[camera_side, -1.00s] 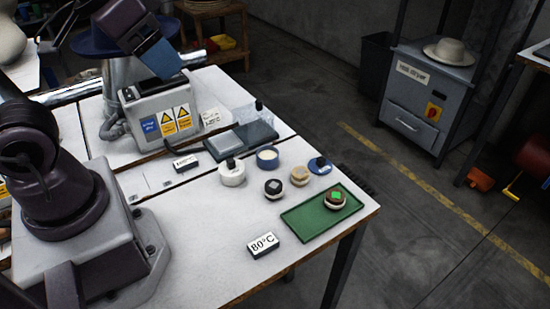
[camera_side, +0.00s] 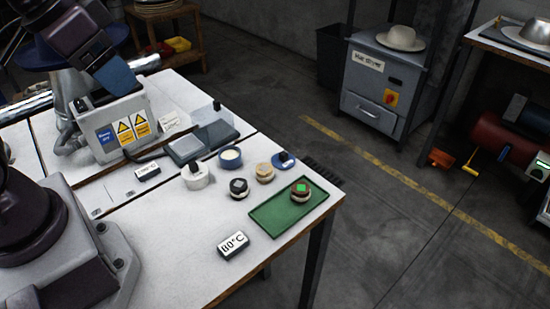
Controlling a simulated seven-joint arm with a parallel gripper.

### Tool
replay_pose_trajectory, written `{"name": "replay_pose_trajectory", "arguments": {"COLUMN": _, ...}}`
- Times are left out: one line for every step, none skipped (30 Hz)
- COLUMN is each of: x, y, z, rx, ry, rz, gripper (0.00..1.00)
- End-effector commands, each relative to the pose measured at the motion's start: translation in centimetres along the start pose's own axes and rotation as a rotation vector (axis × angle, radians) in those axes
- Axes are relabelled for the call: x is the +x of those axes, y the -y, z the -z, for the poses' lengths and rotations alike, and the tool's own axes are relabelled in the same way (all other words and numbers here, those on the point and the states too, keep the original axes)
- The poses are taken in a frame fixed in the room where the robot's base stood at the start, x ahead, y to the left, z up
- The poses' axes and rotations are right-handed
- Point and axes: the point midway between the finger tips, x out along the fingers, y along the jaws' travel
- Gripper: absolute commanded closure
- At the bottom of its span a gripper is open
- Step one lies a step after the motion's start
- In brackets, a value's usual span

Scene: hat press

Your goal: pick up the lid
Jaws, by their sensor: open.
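A white pot (camera_side: 195,178) with a black knob on top stands in front of the blue pot. My gripper (camera_side: 118,80) shows at the upper left, over a grey box with warning signs and well away from the lid. It is open and seems to hold nothing. Its fingertips are hard to make out.
A black-topped jar (camera_side: 239,188) and a tan-topped jar (camera_side: 265,173) stand close to the lid. A green tray (camera_side: 272,219) holds a brown jar with a green mark (camera_side: 301,188). An 80°C block (camera_side: 233,246) stands in front.

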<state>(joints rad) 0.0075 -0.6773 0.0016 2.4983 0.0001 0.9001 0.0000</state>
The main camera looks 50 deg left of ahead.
Motion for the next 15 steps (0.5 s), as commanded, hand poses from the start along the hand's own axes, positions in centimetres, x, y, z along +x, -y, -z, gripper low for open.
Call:
{"name": "replay_pose_trajectory", "arguments": {"x": 0.9, "y": 0.0, "z": 0.3, "rx": 0.001, "ry": 0.050, "rz": -0.002, "gripper": 0.28}}
{"name": "replay_pose_trajectory", "arguments": {"x": 1.4, "y": -0.1, "z": 0.6, "rx": 0.001, "ry": 0.075, "rz": -0.004, "gripper": 0.28}}
{"name": "replay_pose_trajectory", "arguments": {"x": 2.1, "y": -0.1, "z": 1.3, "rx": 0.000, "ry": 0.109, "rz": -0.007, "gripper": 0.28}}
{"name": "replay_pose_trajectory", "arguments": {"x": 2.7, "y": -0.1, "z": 1.8, "rx": -0.001, "ry": 0.135, "rz": -0.008, "gripper": 0.28}}
{"name": "replay_pose_trajectory", "arguments": {"x": 3.3, "y": -0.1, "z": 2.5, "rx": -0.006, "ry": 0.158, "rz": -0.010, "gripper": 0.28}}
{"name": "replay_pose_trajectory", "arguments": {"x": 4.1, "y": -0.2, "z": 3.4, "rx": -0.021, "ry": 0.188, "rz": -0.011, "gripper": 0.28}}
{"name": "replay_pose_trajectory", "arguments": {"x": 4.8, "y": -0.2, "z": 4.1, "rx": -0.036, "ry": 0.210, "rz": -0.011, "gripper": 0.28}}
{"name": "replay_pose_trajectory", "arguments": {"x": 5.4, "y": -0.2, "z": 4.8, "rx": -0.056, "ry": 0.230, "rz": -0.010, "gripper": 0.28}}
{"name": "replay_pose_trajectory", "arguments": {"x": 6.4, "y": -0.2, "z": 5.8, "rx": -0.087, "ry": 0.255, "rz": -0.006, "gripper": 0.28}}
{"name": "replay_pose_trajectory", "arguments": {"x": 7.2, "y": -0.2, "z": 6.5, "rx": -0.113, "ry": 0.273, "rz": -0.003, "gripper": 0.28}}
{"name": "replay_pose_trajectory", "arguments": {"x": 8.1, "y": -0.3, "z": 7.2, "rx": -0.142, "ry": 0.292, "rz": 0.002, "gripper": 0.28}}
{"name": "replay_pose_trajectory", "arguments": {"x": 9.2, "y": -0.3, "z": 8.1, "rx": -0.183, "ry": 0.315, "rz": 0.009, "gripper": 0.28}}
{"name": "replay_pose_trajectory", "arguments": {"x": 10.2, "y": -0.3, "z": 8.8, "rx": -0.217, "ry": 0.331, "rz": 0.016, "gripper": 0.28}}
{"name": "replay_pose_trajectory", "arguments": {"x": 11.2, "y": -0.3, "z": 9.4, "rx": -0.252, "ry": 0.348, "rz": 0.024, "gripper": 0.28}}
{"name": "replay_pose_trajectory", "arguments": {"x": 12.6, "y": -0.3, "z": 10.2, "rx": -0.301, "ry": 0.367, "rz": 0.036, "gripper": 0.28}}
